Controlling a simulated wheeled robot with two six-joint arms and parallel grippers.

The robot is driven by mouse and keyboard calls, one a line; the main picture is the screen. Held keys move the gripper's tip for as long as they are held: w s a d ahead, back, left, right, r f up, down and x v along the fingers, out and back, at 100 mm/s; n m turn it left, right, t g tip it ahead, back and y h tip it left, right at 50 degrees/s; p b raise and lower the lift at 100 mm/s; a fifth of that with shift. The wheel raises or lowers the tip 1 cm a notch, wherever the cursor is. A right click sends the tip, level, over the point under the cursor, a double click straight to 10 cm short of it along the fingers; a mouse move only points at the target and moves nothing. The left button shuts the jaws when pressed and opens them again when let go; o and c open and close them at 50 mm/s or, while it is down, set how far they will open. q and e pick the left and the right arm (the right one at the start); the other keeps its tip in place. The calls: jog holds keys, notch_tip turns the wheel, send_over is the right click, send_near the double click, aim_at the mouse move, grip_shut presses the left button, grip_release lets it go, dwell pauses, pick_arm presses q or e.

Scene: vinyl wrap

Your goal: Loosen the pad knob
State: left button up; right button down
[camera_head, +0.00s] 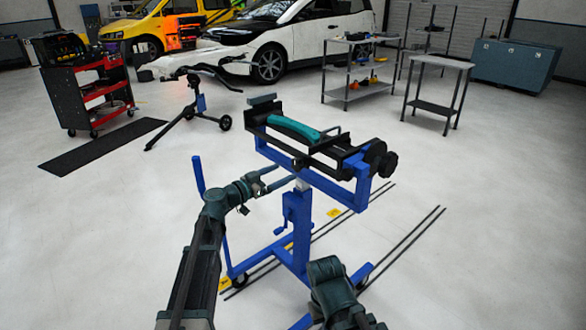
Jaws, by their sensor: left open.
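A blue wheeled stand (298,228) carries a black clamp frame (262,132) with a teal curved piece (294,129) lying in it. A black round knob (386,164) sits at the right end of the clamp, beside another dark round part. I cannot tell which of them is the pad knob. My left gripper (286,175) is open and points right, just left of the stand's post and below the clamp, well away from the knob. Whether its fingers touch the stand is unclear. My right arm (334,288) shows at the bottom; its gripper cannot be made out.
Dark rails (395,247) lie on the floor right of the stand. A red tool cart (85,97), a black floor mat (105,147), a bike-like stand (197,103), shelves (350,72) and a white car (290,40) stand farther back. The floor between is clear.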

aim_at(295, 166)
pick_arm(q)
jog(key=x, duration=0.5)
jog(key=shift+w+d, duration=0.25)
jog(key=c, duration=1.4)
